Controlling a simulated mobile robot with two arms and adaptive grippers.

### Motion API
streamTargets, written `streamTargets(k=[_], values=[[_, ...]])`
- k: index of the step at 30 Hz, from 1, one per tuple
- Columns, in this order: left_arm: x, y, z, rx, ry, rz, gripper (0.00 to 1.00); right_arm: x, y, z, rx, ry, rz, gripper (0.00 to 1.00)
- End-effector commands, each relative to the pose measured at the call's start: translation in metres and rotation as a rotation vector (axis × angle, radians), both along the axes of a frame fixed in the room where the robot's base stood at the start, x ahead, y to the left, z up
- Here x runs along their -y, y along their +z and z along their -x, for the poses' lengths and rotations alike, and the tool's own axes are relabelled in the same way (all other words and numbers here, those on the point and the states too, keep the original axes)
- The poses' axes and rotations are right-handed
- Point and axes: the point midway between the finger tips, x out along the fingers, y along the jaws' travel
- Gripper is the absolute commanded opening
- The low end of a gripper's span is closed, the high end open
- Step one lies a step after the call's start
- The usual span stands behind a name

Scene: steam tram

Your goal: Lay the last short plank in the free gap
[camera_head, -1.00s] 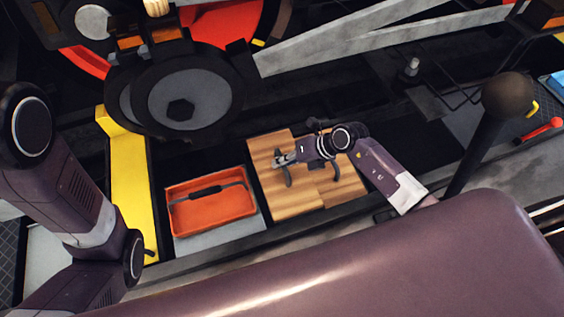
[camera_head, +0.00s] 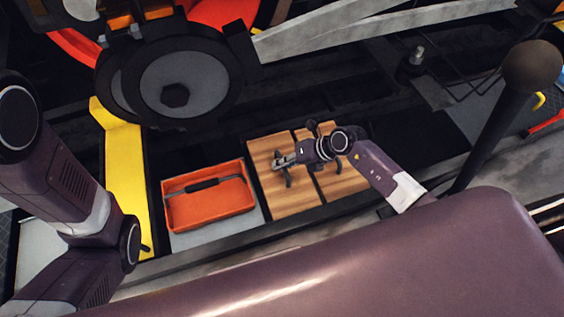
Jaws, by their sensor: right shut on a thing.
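Two short wooden planks lie side by side in the middle of the view, the left plank (camera_head: 292,202) and the right plank (camera_head: 345,184). A narrow dark line runs between them. My right gripper (camera_head: 281,166) reaches in from the right, over the right plank, with its tip at the upper middle of the left plank. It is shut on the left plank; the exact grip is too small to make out. Whether that plank rests flush or sits slightly raised, I cannot tell. My arm covers part of the right plank. My left gripper is not in view.
An orange tray (camera_head: 240,211) with a dark handle stands just left of the planks. A yellow plate (camera_head: 126,180) is farther left. A dark lever with a round knob (camera_head: 532,68) rises at the right. Dark machinery with a large round disc (camera_head: 178,85) lies behind.

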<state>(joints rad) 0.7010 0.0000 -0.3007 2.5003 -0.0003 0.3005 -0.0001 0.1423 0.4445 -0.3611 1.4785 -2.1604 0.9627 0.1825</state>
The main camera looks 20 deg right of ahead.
Motion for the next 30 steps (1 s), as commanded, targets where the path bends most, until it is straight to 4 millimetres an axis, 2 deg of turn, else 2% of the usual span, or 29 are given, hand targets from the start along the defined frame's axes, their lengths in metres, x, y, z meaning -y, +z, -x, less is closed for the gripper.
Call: streamTargets(k=[23,24,28,30], values=[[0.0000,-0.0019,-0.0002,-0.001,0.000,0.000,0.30,-0.0005,-0.0026,-0.0017,0.004,-0.001,-0.003,0.00],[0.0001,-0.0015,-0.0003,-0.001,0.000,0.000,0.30,-0.0005,-0.0022,-0.0018,0.004,-0.001,-0.003,0.13],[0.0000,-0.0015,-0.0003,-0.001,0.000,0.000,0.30,-0.0004,-0.0027,-0.0014,0.003,0.000,-0.002,0.28],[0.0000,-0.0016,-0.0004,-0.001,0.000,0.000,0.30,-0.0003,-0.0031,-0.0011,0.003,0.000,-0.002,0.30]])
